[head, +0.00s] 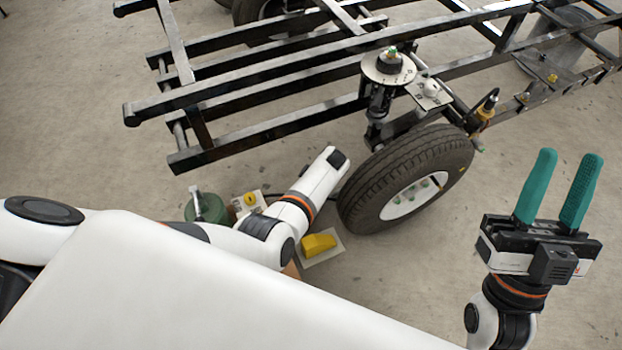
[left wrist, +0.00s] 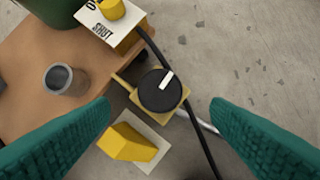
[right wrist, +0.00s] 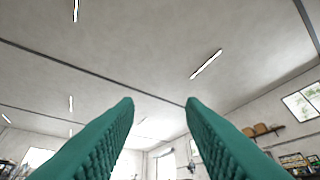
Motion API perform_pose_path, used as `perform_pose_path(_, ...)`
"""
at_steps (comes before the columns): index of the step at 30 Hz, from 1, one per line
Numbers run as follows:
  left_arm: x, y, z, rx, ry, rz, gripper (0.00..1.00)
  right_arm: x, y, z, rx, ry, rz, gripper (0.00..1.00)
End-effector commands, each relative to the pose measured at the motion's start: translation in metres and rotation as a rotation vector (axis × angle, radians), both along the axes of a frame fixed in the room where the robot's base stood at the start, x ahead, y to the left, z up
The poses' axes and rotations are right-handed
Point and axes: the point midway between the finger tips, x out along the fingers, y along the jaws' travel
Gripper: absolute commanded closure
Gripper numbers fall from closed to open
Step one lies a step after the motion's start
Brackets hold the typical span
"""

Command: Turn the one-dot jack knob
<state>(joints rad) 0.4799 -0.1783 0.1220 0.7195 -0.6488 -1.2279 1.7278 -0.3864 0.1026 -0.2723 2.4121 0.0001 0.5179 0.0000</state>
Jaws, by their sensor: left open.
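In the left wrist view a black round knob (left wrist: 160,91) with a white pointer bar sits on a yellow square base on the floor side, with a rod and black hose beside it. No dot is readable on it, so I cannot tell whether it is the one-dot jack knob. My left gripper (left wrist: 160,103) is open, its teal fingers on either side of the knob's place in the picture, apparently not touching it. In the head view the left fingers are hidden behind my arm. My right gripper (head: 570,156) is open, empty and pointing up, right of the wheel.
A tyre (head: 408,178) and black frame (head: 250,75) stand beyond my left arm. A dial knob (head: 389,62) tops the suspension. A yellow wedge (left wrist: 127,142), a plate marked SHUT (left wrist: 113,22) and a grey cup (left wrist: 59,79) surround the black knob. Floor is clear at right.

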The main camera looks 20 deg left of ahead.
Motion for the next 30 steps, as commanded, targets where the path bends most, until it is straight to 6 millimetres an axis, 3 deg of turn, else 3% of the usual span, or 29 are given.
perform_pose_path(12, -0.001, -0.011, 0.027, -0.001, 0.0, -0.001, 0.28, 0.052, 0.005, -0.052, -0.145, 0.491, -0.027, 0.64)
perform_pose_path(21, -0.001, -0.015, 0.036, -0.001, 0.0, 0.0, 0.28, 0.063, 0.002, -0.087, -0.206, 0.712, -0.039, 0.64)
perform_pose_path(30, -0.001, -0.016, 0.037, 0.0, 0.0, 0.0, 0.28, 0.064, 0.002, -0.093, -0.215, 0.745, -0.04, 0.64)
